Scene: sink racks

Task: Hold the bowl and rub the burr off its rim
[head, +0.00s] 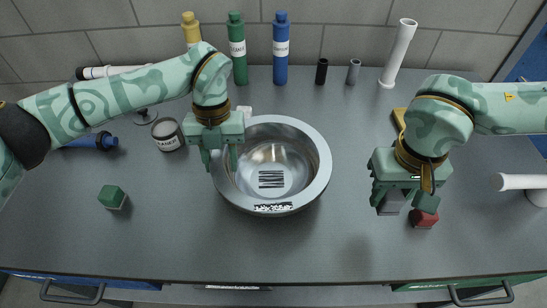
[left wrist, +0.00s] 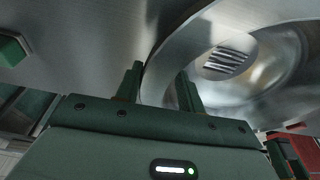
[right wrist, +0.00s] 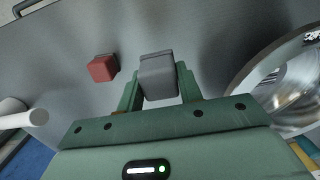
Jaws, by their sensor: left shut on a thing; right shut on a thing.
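The shiny metal bowl (head: 318,185) stands on the grey counter. A speckled black-and-white rough patch, the burr (head: 273,208), is on its near rim; it also shows in the right wrist view (right wrist: 312,37). My left gripper (head: 220,162) is shut on the bowl's left rim; the rim (left wrist: 160,75) passes between its fingers in the left wrist view. My right gripper (head: 398,198) is shut on a grey block (right wrist: 158,78), held to the right of the bowl and apart from it. The block also shows below the fingers in the head view (head: 390,205).
A red block (head: 424,218) lies close by my right gripper. A green block (head: 112,197) and a labelled jar (head: 167,134) are left of the bowl. Bottles (head: 280,50) and a white tube (head: 398,54) stand at the back. The counter in front of the bowl is clear.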

